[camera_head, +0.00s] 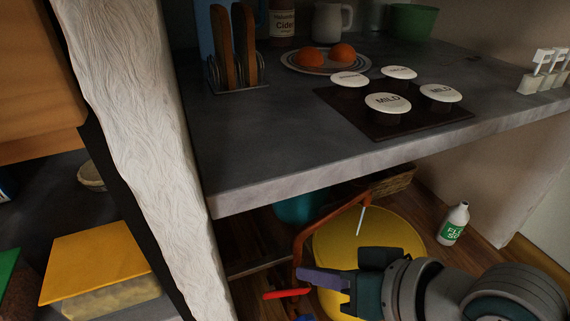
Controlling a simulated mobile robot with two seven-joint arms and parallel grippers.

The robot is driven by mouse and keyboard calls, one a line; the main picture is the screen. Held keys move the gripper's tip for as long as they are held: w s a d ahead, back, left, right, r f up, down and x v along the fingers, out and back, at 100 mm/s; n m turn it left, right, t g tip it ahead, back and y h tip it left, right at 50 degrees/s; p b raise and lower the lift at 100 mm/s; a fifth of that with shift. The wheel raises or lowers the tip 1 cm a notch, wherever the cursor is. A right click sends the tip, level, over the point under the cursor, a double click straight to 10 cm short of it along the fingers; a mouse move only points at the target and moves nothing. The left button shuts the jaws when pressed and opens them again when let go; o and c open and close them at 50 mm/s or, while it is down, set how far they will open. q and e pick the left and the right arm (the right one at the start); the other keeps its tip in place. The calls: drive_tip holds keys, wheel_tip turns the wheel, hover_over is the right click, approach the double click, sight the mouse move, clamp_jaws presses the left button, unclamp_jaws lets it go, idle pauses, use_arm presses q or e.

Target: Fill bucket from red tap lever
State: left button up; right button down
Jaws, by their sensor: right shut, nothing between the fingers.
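The yellow bucket (405,228) is on the wooden floor below the counter, partly hidden by my right arm. A copper-coloured tap pipe (299,240) arches over its left side. A short thin white streak (361,220) shows below the pipe's end; I cannot tell if it is water. The red tap lever (287,294) sticks out to the left near the pipe's foot. My right gripper (312,279) is shut and empty, pointing left, just above and right of the red lever in the picture. I cannot tell if they touch. My left gripper is out of view.
The stone counter (290,160) overhangs the area, its front edge close above the tap. A white plastered post (150,130) stands at the left. A white bottle with a green label (454,223) stands right of the bucket. A teal container (297,208) and a basket (393,181) are behind.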

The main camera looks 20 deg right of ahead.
sight(292, 290)
drive_tip(key=a+f+b, duration=0.1)
drive_tip(key=w+f+b, duration=0.1)
drive_tip(key=f+b, duration=0.1)
drive_tip(key=a+f+b, duration=0.1)
drive_tip(key=f, duration=0.1)
drive_tip(key=shift+w+a+f, duration=0.1)
drive_tip(key=shift+w+a, duration=0.2)
drive_tip(key=shift+w, duration=0.1)
